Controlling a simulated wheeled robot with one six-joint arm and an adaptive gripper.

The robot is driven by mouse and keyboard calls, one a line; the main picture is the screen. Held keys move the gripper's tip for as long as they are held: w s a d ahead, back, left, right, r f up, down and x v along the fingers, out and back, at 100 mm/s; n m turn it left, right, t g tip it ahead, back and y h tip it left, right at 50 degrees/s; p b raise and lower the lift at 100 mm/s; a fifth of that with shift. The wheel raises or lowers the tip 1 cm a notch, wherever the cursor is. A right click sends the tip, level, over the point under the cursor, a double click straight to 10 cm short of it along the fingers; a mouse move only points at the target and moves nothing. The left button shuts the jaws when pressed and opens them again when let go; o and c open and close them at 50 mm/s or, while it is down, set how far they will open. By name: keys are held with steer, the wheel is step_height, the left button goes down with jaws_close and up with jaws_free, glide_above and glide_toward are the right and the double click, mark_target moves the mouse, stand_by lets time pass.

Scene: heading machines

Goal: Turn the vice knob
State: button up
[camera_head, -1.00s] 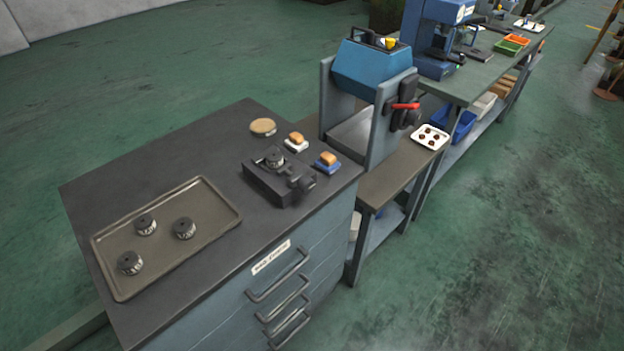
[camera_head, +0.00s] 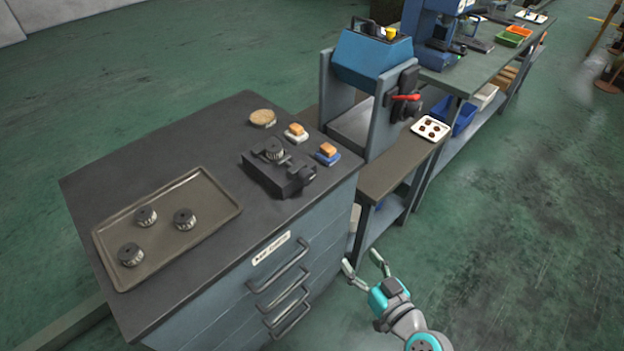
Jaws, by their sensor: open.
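The black vice (camera_head: 278,172) sits near the right edge of the dark cabinet top. My gripper (camera_head: 362,260) is at the lower right, in front of the cabinet's right side. Its two fingers are apart with nothing between them. It is clear of the vice, to its lower right in the picture.
A tray (camera_head: 218,184) with three ribbed round parts lies on the cabinet top (camera_head: 140,160). A round tan pad (camera_head: 262,118) and two small brushes or blocks (camera_head: 297,132) lie behind the vice. Drawer handles (camera_head: 280,265) protrude. A blue machine (camera_head: 372,60) stands right.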

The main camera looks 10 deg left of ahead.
mark_target(310, 180)
steer(key=w+a+r+n+g+y, duration=0.2)
steer(key=w+a+r+n+y, duration=0.35)
steer(key=w+r, duration=0.4)
steer(key=x, duration=0.6)
steer(key=s+r+x, duration=0.1)
steer(key=x, duration=0.2)
steer(key=shift+w+a, duration=0.15)
steer(key=shift+a, duration=0.55)
steer(key=c, duration=1.1)
steer(key=shift+c, duration=0.2)
